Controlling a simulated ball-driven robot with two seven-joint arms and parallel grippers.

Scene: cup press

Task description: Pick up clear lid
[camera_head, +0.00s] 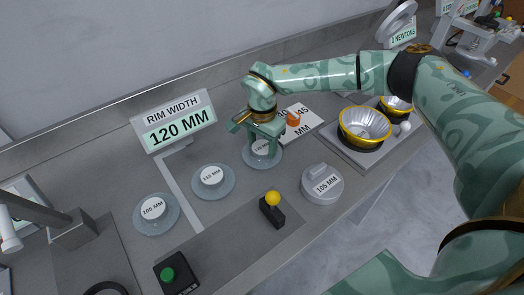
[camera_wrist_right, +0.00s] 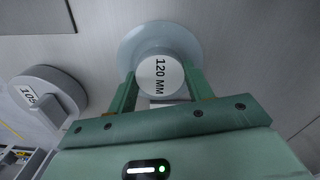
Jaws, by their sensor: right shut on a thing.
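Three clear round lids with labelled white knobs lie in a row on the grey bench. The lid marked 120 MM (camera_head: 262,163) is at the right end of the row, under my right gripper (camera_head: 262,145). In the right wrist view, the gripper's two fingers (camera_wrist_right: 160,88) are shut on the 120 MM knob, one on each side. The clear disc (camera_wrist_right: 150,34) shows behind the knob. The lid marked 115 MM (camera_head: 213,187) is in the middle, and the 105 MM lid (camera_head: 154,222) is at the left. My left gripper is not in view.
A sign (camera_head: 177,127) reads RIM WIDTH 120 MM. Silver cups with yellow rims (camera_head: 365,128) sit at right. A white card lies behind the gripper.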

